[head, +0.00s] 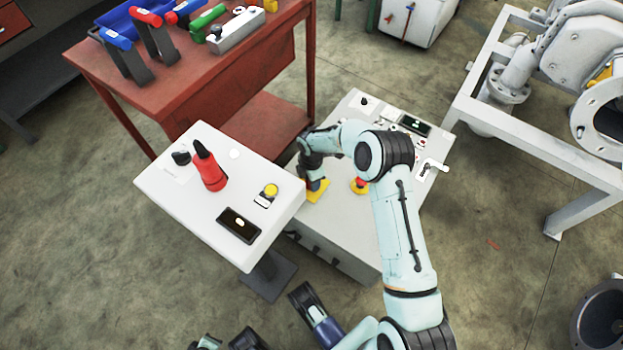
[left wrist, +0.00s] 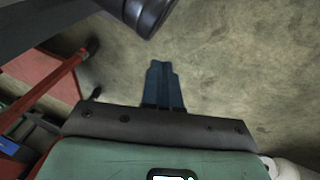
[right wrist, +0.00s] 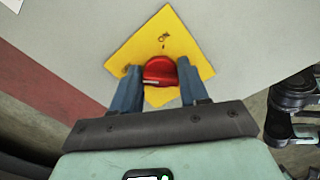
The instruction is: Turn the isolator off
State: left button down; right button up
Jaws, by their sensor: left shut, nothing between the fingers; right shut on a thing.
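The isolator is a red rotary knob (right wrist: 160,72) on a yellow square plate (right wrist: 190,47), fixed to a pale panel. The plate also shows in the head view (head: 318,191), on the grey cabinet, where my right arm hides the knob. My right gripper (right wrist: 158,76) is shut on the red knob, with one finger on each side of it. My left gripper (left wrist: 163,72) is shut and empty, over bare floor and away from the isolator.
A second red knob on a yellow base (head: 360,185) is right of the isolator. A white console (head: 165,205) with a red-and-black handle (head: 211,172) stands left of the cabinet. A red workbench (head: 180,85) is behind, and a white pipe frame (head: 520,140) stands right.

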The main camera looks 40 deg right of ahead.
jog(key=o, duration=1)
pick_arm(q)
jog(key=s+d+r+g+p, duration=0.1)
jog(key=s+d+r+p, duration=0.1)
jog(key=s+r+p, duration=0.1)
jog(key=shift+s+d+r+h, duration=0.2)
jog(key=shift+s+h, duration=0.2)
jog(key=shift+s, duration=0.35)
pick_arm(e)
notch_tip(320, 180, up, 14)
jog(key=shift+f, duration=0.25)
